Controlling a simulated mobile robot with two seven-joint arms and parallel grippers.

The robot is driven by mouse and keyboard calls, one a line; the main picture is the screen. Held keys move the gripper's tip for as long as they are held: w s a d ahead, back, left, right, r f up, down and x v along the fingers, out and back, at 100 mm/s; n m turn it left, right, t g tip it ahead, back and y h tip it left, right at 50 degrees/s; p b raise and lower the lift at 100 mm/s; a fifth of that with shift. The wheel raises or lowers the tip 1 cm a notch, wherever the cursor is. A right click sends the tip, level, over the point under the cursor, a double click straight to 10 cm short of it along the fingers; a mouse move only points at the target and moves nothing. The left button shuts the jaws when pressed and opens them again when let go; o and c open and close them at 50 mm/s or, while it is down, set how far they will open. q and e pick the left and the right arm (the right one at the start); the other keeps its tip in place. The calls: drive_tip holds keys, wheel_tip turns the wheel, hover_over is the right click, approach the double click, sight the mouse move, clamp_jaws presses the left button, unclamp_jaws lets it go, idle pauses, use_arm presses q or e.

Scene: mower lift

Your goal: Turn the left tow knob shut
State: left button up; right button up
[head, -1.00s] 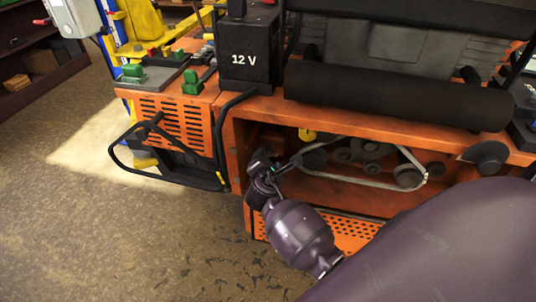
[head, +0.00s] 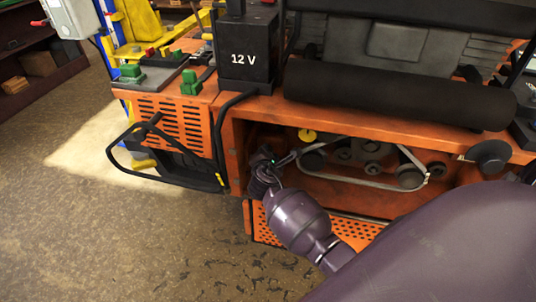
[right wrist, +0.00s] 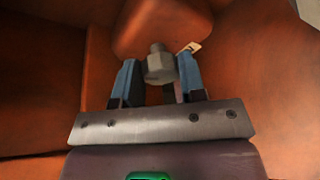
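In the right wrist view, a grey hex-headed knob (right wrist: 160,65) sticks out of an orange recess. The blue-grey fingers of my right gripper (right wrist: 158,82) stand apart, one on each side of the knob; whether they touch it is not clear. In the head view, my right gripper (head: 284,161) is inside the left end of the orange machine's (head: 345,119) open bay. There I cannot make out the knob, as my wrist and gripper block that spot. My left gripper is out of view.
A belt (head: 416,160) around several dark pulleys lies right of my right gripper, and a yellow round piece (head: 307,135) sits just above it. A black bar frame (head: 112,153) juts out on the left. A black 12 V battery (head: 243,60) stands above. The floor at lower left is clear.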

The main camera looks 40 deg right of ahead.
drive_tip(key=shift+c, duration=0.6)
drive_tip(key=shift+s+f+m+t+b, duration=0.1)
drive_tip(key=shift+f+m+t+b, duration=0.2)
drive_tip(key=shift+m+b, duration=0.4)
drive_tip(key=shift+m, duration=0.4)
drive_tip(key=shift+r+m+t+b, duration=0.15)
drive_tip(key=shift+m+t+b, duration=0.15)
drive_tip(key=shift+m, duration=0.1)
drive_tip(key=o, duration=0.9)
